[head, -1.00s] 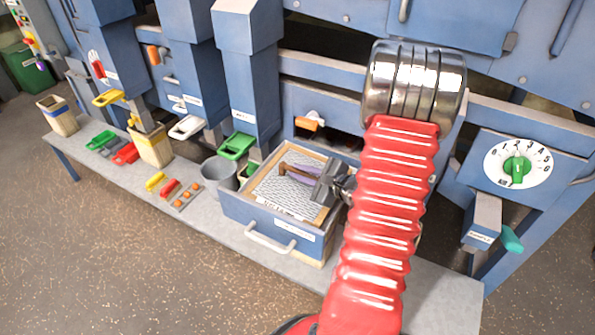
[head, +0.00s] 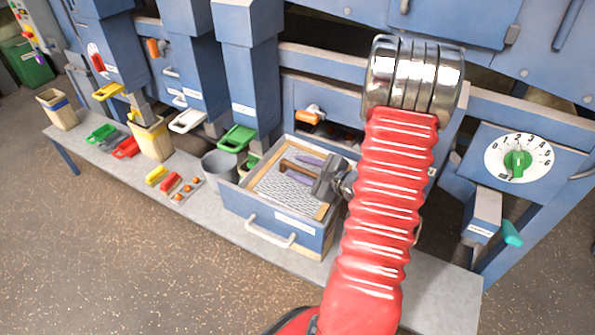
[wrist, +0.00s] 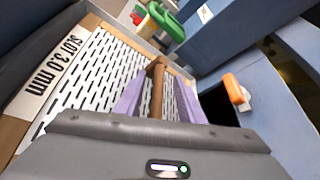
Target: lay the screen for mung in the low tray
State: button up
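The screen (head: 282,192) is a wooden-framed slotted plate with a brown bar handle (head: 298,168). It lies inside the blue low tray (head: 246,207), which has a white front handle. In the wrist view the slotted screen (wrist: 88,75) bears a label reading "SLOT 3.0 mm". My gripper (wrist: 158,95) is over the screen, with its purple fingers apart on either side of the brown handle. Slotted plate shows between the fingers and the handle. The screen's right end is hidden by my gripper and arm.
A grey bucket (head: 220,167) stands just left of the tray. The blue machine with an orange-handled latch (head: 310,114) rises behind. A numbered dial (head: 517,160) is at right. The bench front is clear.

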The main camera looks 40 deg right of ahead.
jog(key=a+v, duration=0.1)
jog(key=v, duration=1.2)
jog(key=shift+s+d, duration=0.35)
jog(key=shift+d, duration=0.15)
jog(key=shift+s, duration=0.15)
dwell(0.3)
